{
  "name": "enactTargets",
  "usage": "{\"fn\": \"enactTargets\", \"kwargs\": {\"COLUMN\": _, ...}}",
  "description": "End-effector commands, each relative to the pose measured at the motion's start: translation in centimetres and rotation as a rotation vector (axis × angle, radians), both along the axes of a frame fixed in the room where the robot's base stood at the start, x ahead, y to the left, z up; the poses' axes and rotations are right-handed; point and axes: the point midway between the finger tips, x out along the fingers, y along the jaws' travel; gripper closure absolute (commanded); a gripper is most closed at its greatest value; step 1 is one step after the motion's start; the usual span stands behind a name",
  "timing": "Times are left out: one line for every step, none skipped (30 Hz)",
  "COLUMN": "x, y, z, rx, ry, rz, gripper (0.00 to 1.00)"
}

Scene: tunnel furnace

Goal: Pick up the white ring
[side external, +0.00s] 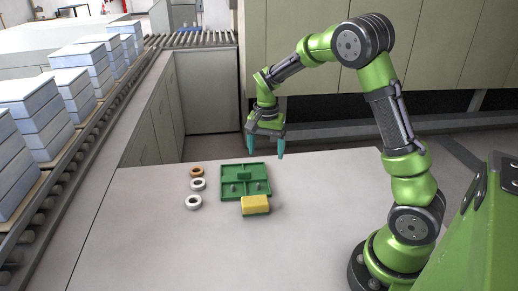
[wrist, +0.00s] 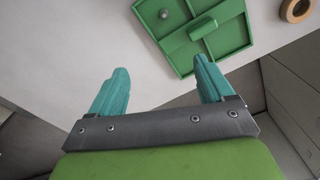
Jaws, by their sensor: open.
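Two white rings lie flat on the pale table in the side view: one in the middle of a short column (side external: 198,184), the other nearer the camera (side external: 193,202). Neither white ring shows in the wrist view. My gripper (side external: 265,156) is open and empty, above the table beyond the far edge of the green tray, to the right of the rings. Its two teal fingers (wrist: 160,66) are spread apart in the wrist view, with nothing between them.
An orange-brown ring (side external: 197,171) lies just beyond the white rings; it also shows in the wrist view (wrist: 296,10). The green tray (side external: 259,171) has raised walls and small pegs. A yellow block (side external: 255,204) sits at its near edge. The table's left front is clear.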

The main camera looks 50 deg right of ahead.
Motion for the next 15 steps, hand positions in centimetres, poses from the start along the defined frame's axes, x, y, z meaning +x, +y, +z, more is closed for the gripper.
{"fn": "enactTargets", "kwargs": {"x": 1.3, "y": 2.7, "z": 0.2, "rx": -0.018, "ry": -0.007, "rz": 0.079, "gripper": 0.19}}
{"fn": "enactTargets", "kwargs": {"x": 2.0, "y": 4.1, "z": 0.4, "rx": -0.034, "ry": -0.014, "rz": 0.123, "gripper": 0.19}}
{"fn": "enactTargets", "kwargs": {"x": 3.0, "y": 6.0, "z": 0.7, "rx": -0.061, "ry": -0.026, "rz": 0.183, "gripper": 0.19}}
{"fn": "enactTargets", "kwargs": {"x": 3.8, "y": 7.5, "z": 1.0, "rx": -0.081, "ry": -0.037, "rz": 0.228, "gripper": 0.19}}
{"fn": "enactTargets", "kwargs": {"x": 4.5, "y": 9.0, "z": 1.3, "rx": -0.103, "ry": -0.049, "rz": 0.273, "gripper": 0.19}}
{"fn": "enactTargets", "kwargs": {"x": 5.3, "y": 10.9, "z": 1.8, "rx": -0.131, "ry": -0.068, "rz": 0.325, "gripper": 0.19}}
{"fn": "enactTargets", "kwargs": {"x": 5.9, "y": 12.2, "z": 2.1, "rx": -0.153, "ry": -0.083, "rz": 0.362, "gripper": 0.19}}
{"fn": "enactTargets", "kwargs": {"x": 6.4, "y": 13.6, "z": 2.5, "rx": -0.172, "ry": -0.098, "rz": 0.397, "gripper": 0.19}}
{"fn": "enactTargets", "kwargs": {"x": 7.0, "y": 15.2, "z": 3.0, "rx": -0.199, "ry": -0.120, "rz": 0.436, "gripper": 0.19}}
{"fn": "enactTargets", "kwargs": {"x": 7.5, "y": 16.2, "z": 3.5, "rx": -0.217, "ry": -0.136, "rz": 0.463, "gripper": 0.19}}
{"fn": "enactTargets", "kwargs": {"x": 7.9, "y": 17.1, "z": 3.8, "rx": -0.234, "ry": -0.152, "rz": 0.485, "gripper": 0.19}}
{"fn": "enactTargets", "kwargs": {"x": 8.4, "y": 18.1, "z": 4.4, "rx": -0.254, "ry": -0.172, "rz": 0.508, "gripper": 0.19}}
{"fn": "enactTargets", "kwargs": {"x": 8.7, "y": 18.6, "z": 4.7, "rx": -0.269, "ry": -0.186, "rz": 0.520, "gripper": 0.19}}
{"fn": "enactTargets", "kwargs": {"x": 9.1, "y": 19.0, "z": 5.1, "rx": -0.284, "ry": -0.200, "rz": 0.528, "gripper": 0.19}}
{"fn": "enactTargets", "kwargs": {"x": 9.7, "y": 18.9, "z": 5.6, "rx": -0.306, "ry": -0.219, "rz": 0.525, "gripper": 0.19}}
